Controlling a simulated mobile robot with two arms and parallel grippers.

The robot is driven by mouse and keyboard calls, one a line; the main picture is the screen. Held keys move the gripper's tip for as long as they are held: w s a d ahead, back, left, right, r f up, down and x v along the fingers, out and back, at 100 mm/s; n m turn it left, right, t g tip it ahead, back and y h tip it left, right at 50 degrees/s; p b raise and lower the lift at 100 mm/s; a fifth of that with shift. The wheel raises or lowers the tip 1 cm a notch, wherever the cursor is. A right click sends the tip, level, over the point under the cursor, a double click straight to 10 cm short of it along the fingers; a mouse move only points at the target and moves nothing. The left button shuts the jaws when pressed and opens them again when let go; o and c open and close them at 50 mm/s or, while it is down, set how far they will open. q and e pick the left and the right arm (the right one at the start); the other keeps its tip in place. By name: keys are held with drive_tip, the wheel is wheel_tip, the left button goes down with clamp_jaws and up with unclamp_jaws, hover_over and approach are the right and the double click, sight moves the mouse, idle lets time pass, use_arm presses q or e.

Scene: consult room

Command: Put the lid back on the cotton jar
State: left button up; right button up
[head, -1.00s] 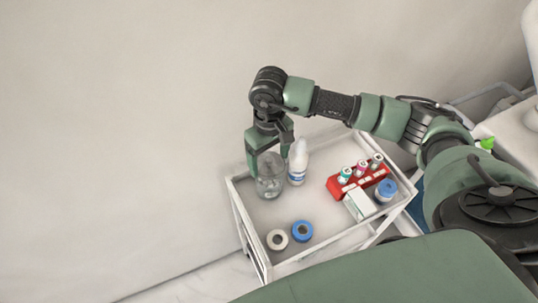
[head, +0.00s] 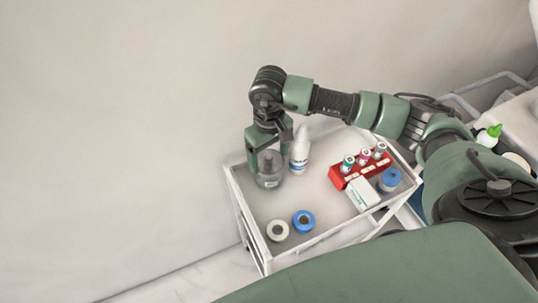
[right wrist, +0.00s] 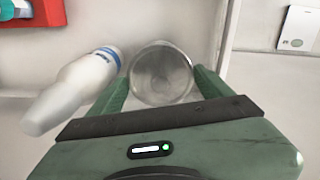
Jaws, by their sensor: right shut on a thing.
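The clear glass cotton jar (head: 269,182) stands upright near the back left corner of the white trolley tray. My right gripper (head: 266,151) points down over it, shut on the clear lid (right wrist: 162,72), which shows as a round glass disc between the fingers in the right wrist view. In the head view the lid is right at the top of the jar. Glass against glass and the fingers hide the seam, so I cannot tell if it is fully seated. My left gripper is not in view.
A white bottle (head: 300,152) stands close right of the jar, near a finger. A red rack (head: 354,174) with capped tubes, a white box (head: 362,194) and a blue-topped roll (head: 389,179) are right. Two tape rolls lie in front. The tray (head: 334,216) has free room mid-front.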

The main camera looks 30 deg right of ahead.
drive_tip(key=b, duration=0.3)
drive_tip(key=shift+f+b, duration=0.2)
drive_tip(key=shift+b, duration=0.1)
idle(3.1)
drive_tip(key=o, duration=1.3)
drive_tip(key=shift+r+p, duration=1.35)
drive_tip(key=shift+r, duration=2.2)
clamp_jaws()
